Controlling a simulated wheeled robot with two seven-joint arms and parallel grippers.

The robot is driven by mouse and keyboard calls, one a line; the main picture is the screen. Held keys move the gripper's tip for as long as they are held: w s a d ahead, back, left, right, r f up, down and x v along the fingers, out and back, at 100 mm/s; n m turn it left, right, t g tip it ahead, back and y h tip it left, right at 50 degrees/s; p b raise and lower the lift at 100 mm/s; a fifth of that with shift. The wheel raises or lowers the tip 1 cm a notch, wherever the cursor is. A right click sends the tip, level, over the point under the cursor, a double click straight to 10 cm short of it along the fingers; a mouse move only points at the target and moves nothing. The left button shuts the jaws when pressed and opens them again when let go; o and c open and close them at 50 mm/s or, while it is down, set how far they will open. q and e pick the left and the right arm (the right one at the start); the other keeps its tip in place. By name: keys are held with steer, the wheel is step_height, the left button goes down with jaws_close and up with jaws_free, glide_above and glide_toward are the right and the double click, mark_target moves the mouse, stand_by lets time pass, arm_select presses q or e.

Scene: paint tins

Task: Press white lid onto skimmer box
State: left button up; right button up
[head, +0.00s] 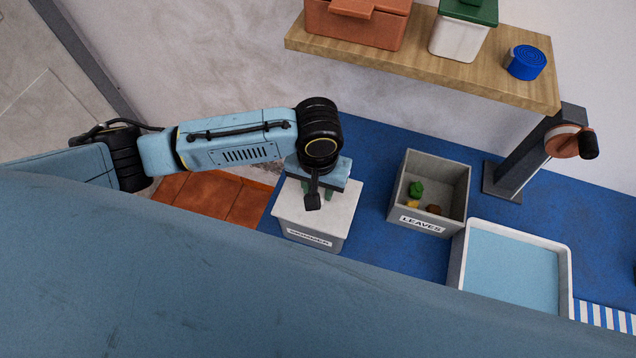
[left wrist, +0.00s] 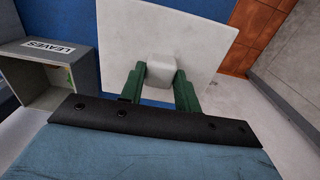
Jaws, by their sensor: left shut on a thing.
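The white lid (head: 315,214) lies over the top of the grey skimmer box (head: 309,239), whose front label shows just under the lid's edge. I cannot tell whether the lid is fully seated. My left gripper (head: 317,190) is above the lid, partly hidden by its own wrist. In the left wrist view, the green fingers of my left gripper (left wrist: 160,83) are shut on the knob of the white lid (left wrist: 205,35). The lid hides the box there. My right gripper is not in view.
An open grey leaves box (head: 398,190) with a few small items stands right of the skimmer box on the blue surface (head: 375,150). A white-rimmed tray (head: 456,262) and a crank post (head: 520,160) are further right. A wooden shelf (head: 430,62) overhangs the back.

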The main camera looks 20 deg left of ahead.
arm_select(q)
steer(key=shift+f, duration=0.25)
steer(key=o, duration=0.9)
step_height(320, 180, up, 13)
steer(key=shift+r, duration=0.2)
stand_by(0.4)
